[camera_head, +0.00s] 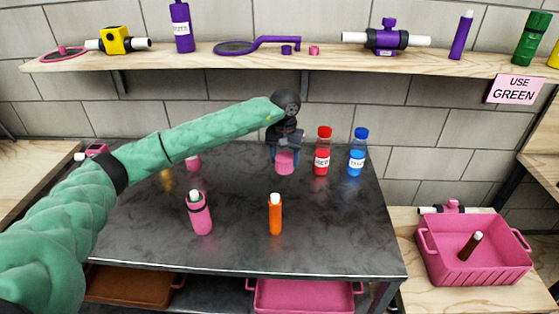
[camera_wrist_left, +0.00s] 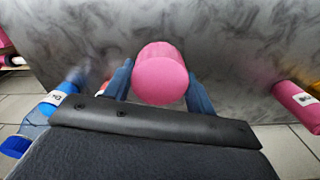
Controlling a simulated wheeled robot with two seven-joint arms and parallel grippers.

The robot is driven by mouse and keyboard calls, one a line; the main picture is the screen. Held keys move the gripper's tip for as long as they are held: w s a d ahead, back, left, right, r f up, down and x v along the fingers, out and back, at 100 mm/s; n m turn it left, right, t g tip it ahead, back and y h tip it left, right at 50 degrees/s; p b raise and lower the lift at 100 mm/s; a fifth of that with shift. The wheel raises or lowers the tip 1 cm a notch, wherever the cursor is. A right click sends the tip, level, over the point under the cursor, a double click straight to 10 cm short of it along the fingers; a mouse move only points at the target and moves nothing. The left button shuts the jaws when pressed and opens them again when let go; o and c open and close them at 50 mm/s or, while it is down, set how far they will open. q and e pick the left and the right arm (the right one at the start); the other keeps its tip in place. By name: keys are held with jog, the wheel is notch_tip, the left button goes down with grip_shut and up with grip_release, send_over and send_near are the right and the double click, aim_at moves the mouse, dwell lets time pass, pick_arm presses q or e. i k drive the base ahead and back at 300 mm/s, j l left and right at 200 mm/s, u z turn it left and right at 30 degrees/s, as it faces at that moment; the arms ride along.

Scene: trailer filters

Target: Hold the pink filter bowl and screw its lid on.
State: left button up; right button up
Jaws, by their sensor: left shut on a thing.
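My left gripper (camera_head: 285,158) is at the back middle of the dark table, its blue fingers on either side of the pink filter bowl (camera_head: 285,167). In the left wrist view the bowl (camera_wrist_left: 160,75) sits between the fingertips, its smooth round end facing the camera. The gripper is shut on it. I cannot tell whether the bowl touches the table. I cannot pick out its lid with certainty. My right gripper is not in view.
Red (camera_head: 322,155) and blue (camera_head: 358,152) bottles stand right of the gripper. A pink bottle (camera_head: 201,215) and an orange bottle (camera_head: 275,217) stand in front. A pink crate (camera_head: 490,272) is at the right. The table's front right is clear.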

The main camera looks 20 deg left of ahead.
aim_at(198, 212)
jog(key=k+j+u, duration=0.15)
jog(key=u, duration=0.35)
jog(key=k+j+u, duration=0.1)
jog(key=j+u, duration=0.55)
jog(key=u, duration=0.25)
jog(key=j+u, duration=0.1)
jog(key=u, duration=0.3)
jog(key=j+u, duration=0.15)
jog(key=u, duration=0.25)
jog(key=j+u, duration=0.1)
jog(key=u, duration=0.3)
jog(key=i+j+u, duration=0.2)
jog(key=u, duration=0.15)
jog(key=i+j+z, duration=0.1)
jog(key=z, duration=0.35)
jog(key=j+z, duration=0.2)
jog(key=z, duration=0.25)
jog(key=i+j+z, duration=0.1)
jog(key=j+z, duration=0.15)
jog(key=z, duration=0.2)
jog(key=j+z, duration=0.2)
jog(key=z, duration=0.25)
jog(key=j+z, duration=0.2)
jog(key=z, duration=0.25)
jog(key=j+z, duration=0.2)
jog(key=z, duration=0.25)
jog(key=k+j+z, duration=0.2)
jog(key=z, duration=0.2)
jog(key=j, duration=0.05)
